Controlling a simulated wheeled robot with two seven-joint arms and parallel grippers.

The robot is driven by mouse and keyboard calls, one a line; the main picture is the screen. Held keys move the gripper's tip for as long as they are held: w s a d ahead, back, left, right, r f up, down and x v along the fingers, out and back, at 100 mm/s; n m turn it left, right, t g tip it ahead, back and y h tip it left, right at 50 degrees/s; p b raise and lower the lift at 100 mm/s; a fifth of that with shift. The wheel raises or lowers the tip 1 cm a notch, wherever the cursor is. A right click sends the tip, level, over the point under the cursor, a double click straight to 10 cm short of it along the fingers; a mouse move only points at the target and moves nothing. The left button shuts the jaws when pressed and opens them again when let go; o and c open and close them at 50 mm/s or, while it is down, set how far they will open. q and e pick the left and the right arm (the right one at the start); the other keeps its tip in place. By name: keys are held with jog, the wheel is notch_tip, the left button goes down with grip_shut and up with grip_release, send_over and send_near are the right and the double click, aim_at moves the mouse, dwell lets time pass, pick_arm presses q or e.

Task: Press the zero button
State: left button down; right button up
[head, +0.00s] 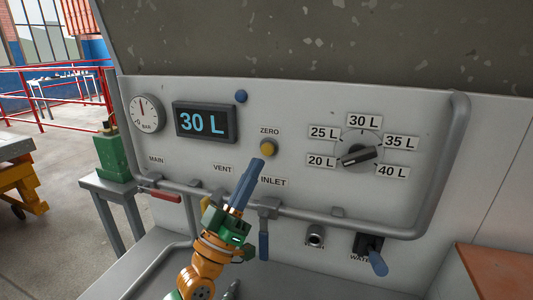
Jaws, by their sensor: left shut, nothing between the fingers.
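The zero button (268,148) is a round yellow button in a grey ring, under the "ZERO" label on the light grey panel (300,115). My left gripper (257,164) comes up from the bottom of the head view, with its blue fingers shut and empty. Its fingertips appear just below and slightly left of the button in the picture. The button's face is mostly uncovered. I cannot tell how much depth lies between the fingertips and the panel. My right gripper is not in view.
Left of the button are a display (205,122) reading "30 L" and a pressure gauge (147,113). A selector dial (359,155) is to the right, its pointer towards "20 L". Below run a grey pipe (350,226), a red handle (158,196) and a blue inlet handle (263,246).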

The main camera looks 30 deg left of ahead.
aim_at(268, 149)
pick_arm(q)
jog(key=w, duration=0.3)
jog(key=shift+w+a+h+b, duration=0.25)
jog(key=shift+a+h+b, duration=0.05)
jog(key=shift+a+b, duration=0.05)
dwell(1.8)
jog(key=shift+w+a, duration=0.1)
jog(key=shift+w, duration=0.3)
jog(key=shift+w+a+b, duration=0.15)
jog(key=shift+w+b, duration=0.25)
dwell(0.6)
jog(key=shift+r, duration=0.1)
jog(key=shift+s+d+p, duration=0.25)
jog(key=shift+s+p, duration=0.25)
jog(key=shift+s, duration=0.3)
